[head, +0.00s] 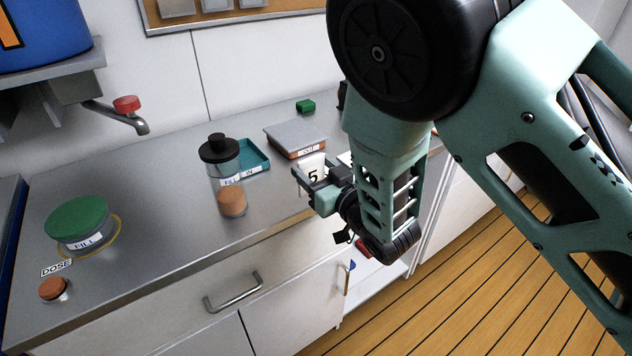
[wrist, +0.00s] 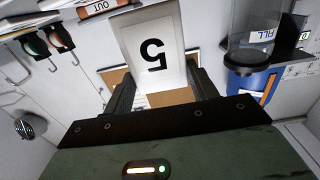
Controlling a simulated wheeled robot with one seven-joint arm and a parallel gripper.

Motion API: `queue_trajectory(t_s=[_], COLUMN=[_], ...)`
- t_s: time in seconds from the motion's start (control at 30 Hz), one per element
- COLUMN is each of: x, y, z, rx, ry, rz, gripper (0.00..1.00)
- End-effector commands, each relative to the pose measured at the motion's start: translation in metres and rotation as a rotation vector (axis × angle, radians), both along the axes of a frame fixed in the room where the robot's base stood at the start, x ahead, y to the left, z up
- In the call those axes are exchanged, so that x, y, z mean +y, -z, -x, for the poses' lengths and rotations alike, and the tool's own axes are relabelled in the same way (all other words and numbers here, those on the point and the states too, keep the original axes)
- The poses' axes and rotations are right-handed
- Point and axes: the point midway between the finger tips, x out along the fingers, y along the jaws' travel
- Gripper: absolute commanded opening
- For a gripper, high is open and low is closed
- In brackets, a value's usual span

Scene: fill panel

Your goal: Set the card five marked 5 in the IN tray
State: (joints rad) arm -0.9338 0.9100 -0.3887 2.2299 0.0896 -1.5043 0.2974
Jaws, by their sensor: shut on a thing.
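The white card marked 5 (head: 312,174) is held in my gripper (head: 313,182) above the front part of the counter. In the wrist view the card (wrist: 155,50) stands between the two fingers of my gripper (wrist: 160,88), its 5 upside down. The teal IN tray (head: 256,158) sits on the counter to the left of the card, partly hidden behind a clear jar. No card shows in the visible part of the tray.
The clear jar with a black lid (head: 221,165) stands in front of the IN tray. A green-topped FILL container (head: 77,220) and an orange-brown knob (head: 53,288) are at left.

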Motion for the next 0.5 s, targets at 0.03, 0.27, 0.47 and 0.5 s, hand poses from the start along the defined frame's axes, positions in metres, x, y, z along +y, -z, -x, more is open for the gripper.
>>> queue_trajectory(t_s=[0.03, 0.27, 0.47, 0.5], x=[0.000, 0.000, 0.000, 0.000], y=[0.010, 0.031, 0.032, 0.032], z=[0.001, 0.000, 0.000, 0.000], rx=[0.002, 0.001, 0.000, 0.000], ry=[-0.001, -0.001, 0.000, 0.000], rz=[0.005, 0.002, 0.000, 0.000], gripper=[0.35, 0.35, 0.35, 0.35])
